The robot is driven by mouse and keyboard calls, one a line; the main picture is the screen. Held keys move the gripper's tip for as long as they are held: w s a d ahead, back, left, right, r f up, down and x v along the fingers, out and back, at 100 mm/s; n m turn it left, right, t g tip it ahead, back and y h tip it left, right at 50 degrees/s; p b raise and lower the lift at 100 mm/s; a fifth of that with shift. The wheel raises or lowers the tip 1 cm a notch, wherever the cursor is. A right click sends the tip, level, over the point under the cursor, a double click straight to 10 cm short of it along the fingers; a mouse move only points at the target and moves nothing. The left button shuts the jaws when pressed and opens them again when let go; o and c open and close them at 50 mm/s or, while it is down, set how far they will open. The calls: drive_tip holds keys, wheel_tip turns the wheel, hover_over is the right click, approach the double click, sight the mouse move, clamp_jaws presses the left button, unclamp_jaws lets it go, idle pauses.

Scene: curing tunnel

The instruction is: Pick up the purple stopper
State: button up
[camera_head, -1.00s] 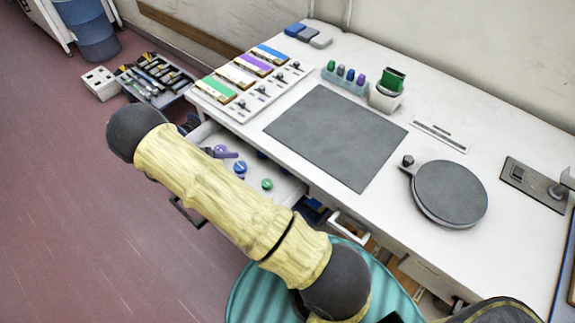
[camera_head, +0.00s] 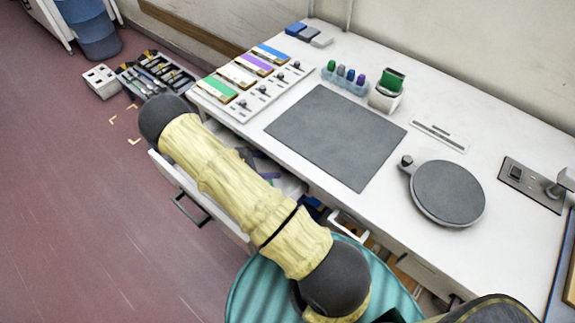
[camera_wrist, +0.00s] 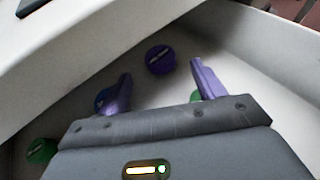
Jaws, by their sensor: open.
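The purple stopper (camera_wrist: 160,60) is a round cap with a slot on top, lying in the open white drawer. In the wrist view it sits between and slightly beyond my gripper's (camera_wrist: 160,72) two purple fingertips. The fingers are apart and I see nothing held. A blue stopper (camera_wrist: 101,99) is partly hidden behind the left finger. A green stopper (camera_wrist: 41,151) lies at lower left, and a bit of green shows beside the right finger. In the head view my arm hides the stoppers and most of the gripper.
The drawer (camera_head: 174,172) stands open under the white desk, its walls close around the gripper. On the desk are a grey mat (camera_head: 335,137), a round grey plate (camera_head: 448,193) and a rack of small bottles (camera_head: 345,80). A tool tray (camera_head: 155,75) is on the floor.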

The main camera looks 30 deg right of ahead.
drive_tip(key=shift+p+x, duration=0.35)
drive_tip(key=shift+x, duration=2.5)
drive_tip(key=c, duration=1.1)
drive_tip(key=shift+o, duration=0.2)
drive_tip(key=r+b+v, duration=0.1)
drive_tip(key=v, duration=1.5)
drive_tip(key=shift+d+r+b, duration=0.3)
drive_tip(key=shift+d+r, duration=0.05)
drive_tip(key=shift+r, duration=0.1)
